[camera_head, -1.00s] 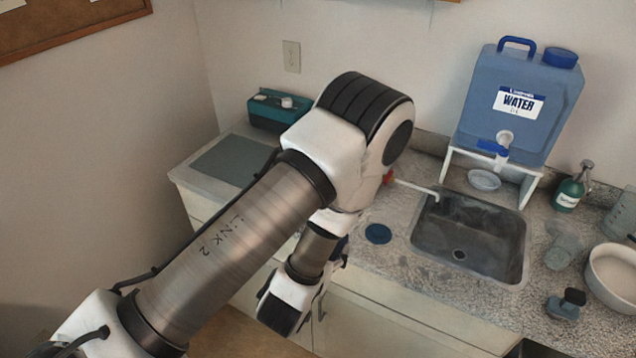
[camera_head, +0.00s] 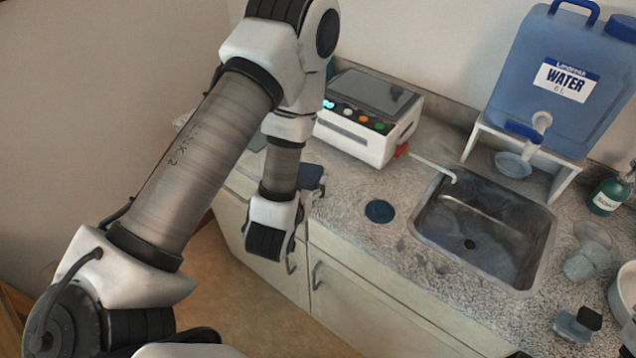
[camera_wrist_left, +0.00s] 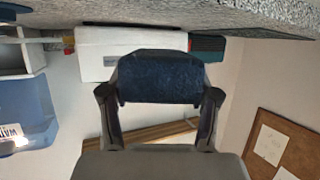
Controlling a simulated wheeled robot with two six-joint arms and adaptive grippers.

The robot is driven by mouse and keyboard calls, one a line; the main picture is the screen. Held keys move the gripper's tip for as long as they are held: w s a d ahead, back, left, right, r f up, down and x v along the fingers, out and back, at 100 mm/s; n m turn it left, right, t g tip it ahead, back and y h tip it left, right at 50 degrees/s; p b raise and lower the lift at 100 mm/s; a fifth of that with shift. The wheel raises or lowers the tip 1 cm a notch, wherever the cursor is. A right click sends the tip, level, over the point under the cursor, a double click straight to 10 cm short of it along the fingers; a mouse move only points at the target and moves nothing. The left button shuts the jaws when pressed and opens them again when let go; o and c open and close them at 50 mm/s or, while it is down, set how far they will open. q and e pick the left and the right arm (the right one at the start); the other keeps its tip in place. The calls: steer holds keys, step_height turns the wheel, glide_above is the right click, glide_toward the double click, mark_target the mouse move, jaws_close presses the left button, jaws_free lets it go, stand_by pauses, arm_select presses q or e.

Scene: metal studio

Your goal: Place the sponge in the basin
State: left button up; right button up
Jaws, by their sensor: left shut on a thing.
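The dark blue sponge (camera_wrist_left: 160,78) is held between the two fingers of my left gripper (camera_wrist_left: 160,96) in the left wrist view. In the head view the sponge (camera_head: 311,177) shows as a dark blue patch near the counter's front edge, beside my left wrist. My own arm hides most of the fingers there. The basin (camera_head: 430,231) is a grey metal sink set into the speckled counter, to the right of the gripper. It holds no loose thing that I can see. My right gripper is not in view.
A white device with coloured buttons (camera_head: 352,137) stands behind the gripper. A dark blue disc (camera_head: 380,211) lies left of the basin. A thin white spout (camera_head: 432,167) reaches over its back left corner. A blue water container (camera_head: 555,85) stands behind; glassware (camera_head: 585,262) lies right.

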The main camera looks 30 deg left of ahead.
mark_target(317, 170)
arm_select(q)
steer(key=w+p, duration=0.1)
steer(key=w, duration=0.1)
steer(key=w+a+p, duration=0.1)
steer(key=w, duration=0.1)
steer(key=w+a+p, duration=0.1)
steer(key=w, duration=0.1)
steer(key=shift+w, duration=0.3)
steer(key=f, duration=0.1)
steer(key=w+f+p, duration=0.1)
steer(key=f, duration=0.1)
steer(key=shift+p, duration=0.3)
steer(key=shift+f, duration=0.45)
steer(key=shift+a, duration=0.1)
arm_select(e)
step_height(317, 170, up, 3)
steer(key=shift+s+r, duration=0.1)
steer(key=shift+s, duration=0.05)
arm_select(q)
steer(key=shift+f, duration=0.15)
steer(key=o, duration=1.1)
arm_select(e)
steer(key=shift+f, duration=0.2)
